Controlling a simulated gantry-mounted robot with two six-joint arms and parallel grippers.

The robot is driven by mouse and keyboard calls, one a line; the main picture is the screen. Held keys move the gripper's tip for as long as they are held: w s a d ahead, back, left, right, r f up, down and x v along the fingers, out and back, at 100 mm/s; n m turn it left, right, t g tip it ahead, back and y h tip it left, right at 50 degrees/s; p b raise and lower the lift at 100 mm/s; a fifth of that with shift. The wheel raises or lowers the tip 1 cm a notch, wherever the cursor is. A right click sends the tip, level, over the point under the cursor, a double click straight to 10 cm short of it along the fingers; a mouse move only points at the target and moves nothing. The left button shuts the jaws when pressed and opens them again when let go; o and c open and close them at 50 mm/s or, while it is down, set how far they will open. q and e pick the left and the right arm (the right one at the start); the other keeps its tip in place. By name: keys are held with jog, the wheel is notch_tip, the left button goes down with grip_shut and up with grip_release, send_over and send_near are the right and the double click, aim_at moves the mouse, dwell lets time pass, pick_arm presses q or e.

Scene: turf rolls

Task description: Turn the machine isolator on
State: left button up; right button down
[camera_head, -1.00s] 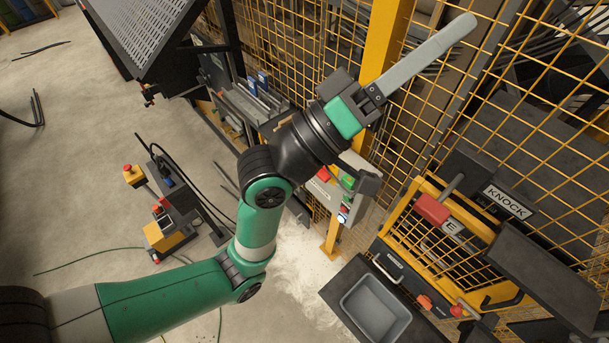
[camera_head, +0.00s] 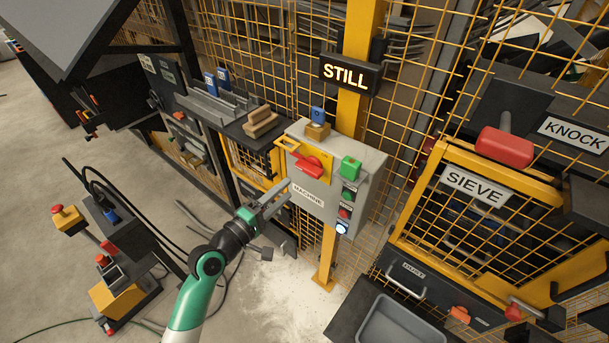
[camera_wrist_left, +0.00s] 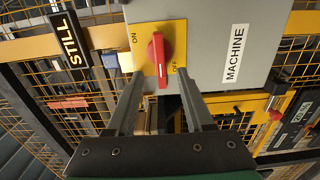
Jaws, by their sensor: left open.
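The machine isolator is a red rotary handle (camera_head: 309,168) on a yellow plate, on the front of a grey box (camera_head: 345,211) labelled MACHINE. In the left wrist view the red handle (camera_wrist_left: 157,60) lies between ON and OFF marks, its lower end close to OFF. My left gripper (camera_head: 285,194) is just in front of the box, below and left of the handle. In the left wrist view its open fingers (camera_wrist_left: 160,82) stand either side of the handle's lower end, with nothing held. Contact cannot be told. My right gripper is not in view.
A green button block (camera_head: 351,165) and several small buttons sit right of the handle. A lit STILL sign (camera_head: 347,73) hangs on the yellow post. Yellow mesh fencing stands behind.

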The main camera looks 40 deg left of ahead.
aim_at(306, 172)
pick_arm(q)
jog(key=w, duration=0.3)
jog(key=w+b, duration=0.1)
jog(key=w, duration=0.2)
jog(key=w+a, duration=0.1)
jog(key=w, duration=0.2)
jog(key=shift+w+b, duration=0.1)
jog(key=shift+b, duration=0.3)
grip_shut()
